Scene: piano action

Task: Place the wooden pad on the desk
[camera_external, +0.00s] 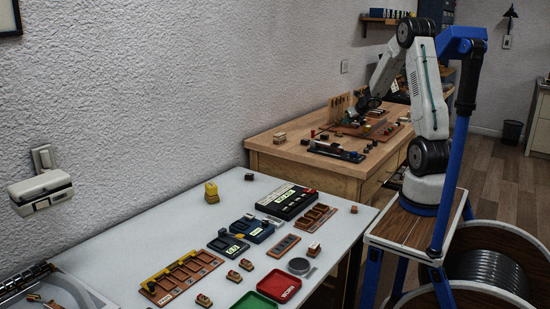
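The wooden desk (292,158) stands against the wall beyond the white table. My gripper (362,112) is over the far part of this desk, low near a brown wooden board with upright pieces (345,106). It is small and dark here, so I cannot tell whether its fingers are open or hold anything. I cannot single out the wooden pad for certain. A small pale wooden block (279,138) sits on the desk's left part, apart from my gripper.
A dark tool tray (335,151) lies near the desk's front edge. The white table (150,240) in front holds several trays, a black box (287,201), a yellow block (211,192), and red (279,286) and green (254,301) trays. The desk's front left corner is bare.

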